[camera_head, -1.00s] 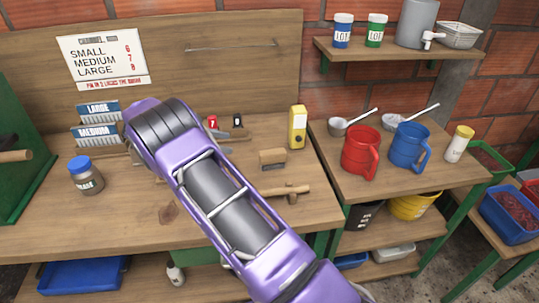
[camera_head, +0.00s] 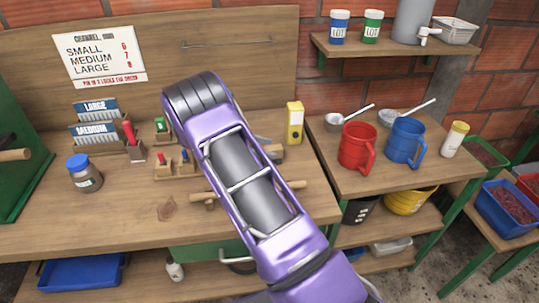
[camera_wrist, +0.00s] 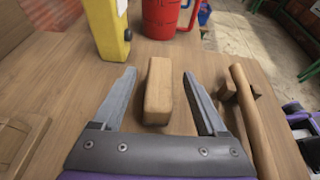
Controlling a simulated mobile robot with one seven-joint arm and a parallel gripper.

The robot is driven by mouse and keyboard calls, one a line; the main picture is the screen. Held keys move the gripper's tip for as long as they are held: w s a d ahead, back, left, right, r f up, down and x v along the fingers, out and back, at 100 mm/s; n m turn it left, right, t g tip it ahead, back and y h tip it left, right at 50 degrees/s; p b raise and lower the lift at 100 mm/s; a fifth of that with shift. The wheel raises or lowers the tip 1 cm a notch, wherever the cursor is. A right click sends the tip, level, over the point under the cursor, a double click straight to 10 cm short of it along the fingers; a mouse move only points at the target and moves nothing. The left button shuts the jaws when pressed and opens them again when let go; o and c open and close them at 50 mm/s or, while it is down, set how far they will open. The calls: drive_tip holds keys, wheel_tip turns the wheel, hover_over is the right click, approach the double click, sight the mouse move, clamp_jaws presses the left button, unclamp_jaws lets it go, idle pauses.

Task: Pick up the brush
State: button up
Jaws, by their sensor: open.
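A small wooden block, which looks like the brush (camera_wrist: 158,92), lies on the workbench in the wrist view. No bristles can be made out there. My gripper (camera_wrist: 159,75) is open, with one finger to the left of the block and one to its right. Gaps show on both sides, and the block's near end is close to the palm.
A yellow device (camera_wrist: 108,30) stands ahead on the left, and a red jug (camera_wrist: 165,18) is beyond. Wooden holders (camera_head: 177,167) with small tools stand left of my arm.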

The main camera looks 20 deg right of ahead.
sight(270, 148)
drive_tip(key=shift+x, duration=0.9)
clamp_jaws()
wheel_tip(270, 148, up, 10)
drive_tip(key=c, duration=0.7)
unclamp_jaws()
clamp_jaws()
